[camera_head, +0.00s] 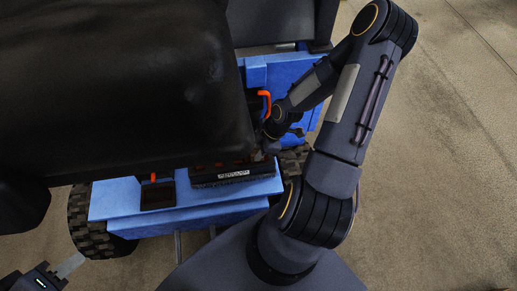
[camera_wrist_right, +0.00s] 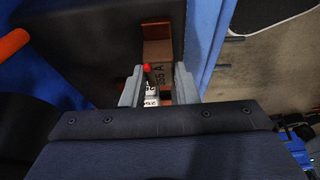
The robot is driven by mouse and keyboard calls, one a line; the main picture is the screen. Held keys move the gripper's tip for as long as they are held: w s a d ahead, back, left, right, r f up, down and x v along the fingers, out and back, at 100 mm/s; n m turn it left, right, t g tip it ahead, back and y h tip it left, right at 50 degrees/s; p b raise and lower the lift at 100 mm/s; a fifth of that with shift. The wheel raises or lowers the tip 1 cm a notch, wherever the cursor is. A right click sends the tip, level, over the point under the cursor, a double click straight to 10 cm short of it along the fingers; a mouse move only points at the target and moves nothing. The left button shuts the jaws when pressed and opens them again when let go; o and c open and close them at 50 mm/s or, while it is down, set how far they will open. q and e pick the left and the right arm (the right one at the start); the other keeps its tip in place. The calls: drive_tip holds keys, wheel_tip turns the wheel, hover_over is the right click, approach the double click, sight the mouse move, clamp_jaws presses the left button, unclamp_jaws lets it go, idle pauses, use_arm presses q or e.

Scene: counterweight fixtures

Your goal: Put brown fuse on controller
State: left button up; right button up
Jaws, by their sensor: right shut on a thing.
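My right gripper (camera_wrist_right: 158,84) is shut on the brown fuse (camera_wrist_right: 157,55), a brown piece with "A" lettering and a copper-coloured end, seen between the fingers in the right wrist view. A red tip and a white label also show between the fingers. In the head view my right gripper (camera_head: 271,141) is low over the blue vehicle, and the fuse cannot be made out there. A black box with a white label (camera_head: 233,174), possibly the controller, lies just left of and below that gripper. My left gripper (camera_head: 62,271) is at the bottom left, away from the vehicle; its jaw opening is unclear.
The blue vehicle body (camera_head: 120,200) has black wheels (camera_head: 86,222). A large black seat (camera_head: 120,90) covers much of its left side. An orange handle (camera_head: 265,101) rises close to the right gripper. Bare floor (camera_head: 450,180) is open at the right.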

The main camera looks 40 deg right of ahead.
drive_tip(key=o, duration=0.8)
drive_tip(key=shift+o, duration=0.2)
